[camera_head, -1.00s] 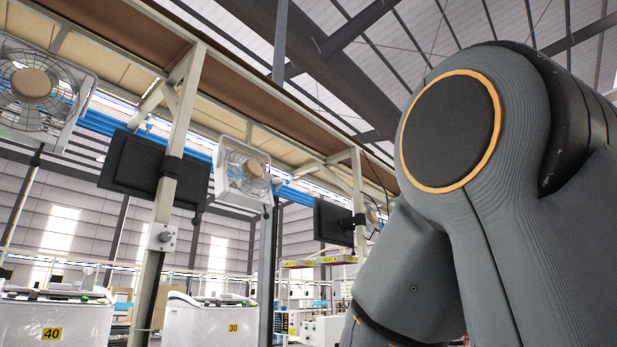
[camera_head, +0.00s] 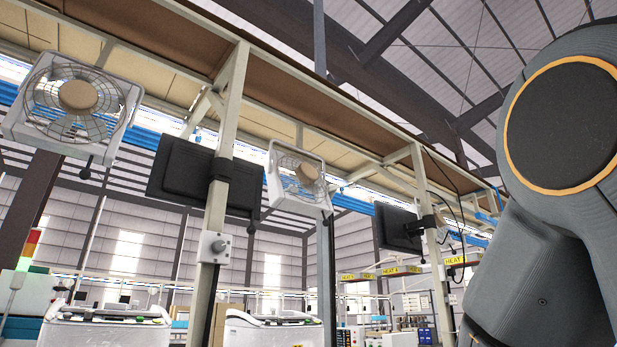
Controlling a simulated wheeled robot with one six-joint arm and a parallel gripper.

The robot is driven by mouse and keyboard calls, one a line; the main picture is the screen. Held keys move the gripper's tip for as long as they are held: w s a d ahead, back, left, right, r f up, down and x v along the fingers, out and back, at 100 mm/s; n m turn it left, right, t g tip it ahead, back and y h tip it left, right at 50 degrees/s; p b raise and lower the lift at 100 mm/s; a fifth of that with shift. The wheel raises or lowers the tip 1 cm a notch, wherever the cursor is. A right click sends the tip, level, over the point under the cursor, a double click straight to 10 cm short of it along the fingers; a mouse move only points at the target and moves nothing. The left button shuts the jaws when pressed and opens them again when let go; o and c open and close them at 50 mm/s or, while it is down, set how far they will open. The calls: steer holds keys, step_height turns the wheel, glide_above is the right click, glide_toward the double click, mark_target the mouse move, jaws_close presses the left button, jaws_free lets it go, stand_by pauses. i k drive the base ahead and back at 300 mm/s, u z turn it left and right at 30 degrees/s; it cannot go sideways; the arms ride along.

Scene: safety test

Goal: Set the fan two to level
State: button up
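A white box fan (camera_head: 75,108) with a round tan hub hangs under the overhead shelf at the upper left. A second white fan (camera_head: 298,180) hangs right of the first frame post, near the middle. Which of them is fan two cannot be told. A grey switch box with a round knob (camera_head: 214,247) is fixed on the post between the fans; its setting is too small to read. My arm fills the right side of the view. My gripper is not in view.
A dark monitor (camera_head: 190,176) is clamped to the post (camera_head: 223,150), and another monitor (camera_head: 397,228) hangs on the post farther right. White machines (camera_head: 106,330) stand below at the left. My arm blocks the right edge.

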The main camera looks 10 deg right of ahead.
mark_target(310, 175)
steer(key=z, duration=0.45)
steer(key=i, duration=0.7)
steer(key=z, duration=0.45)
steer(key=i, duration=0.75)
steer(key=u, duration=0.1)
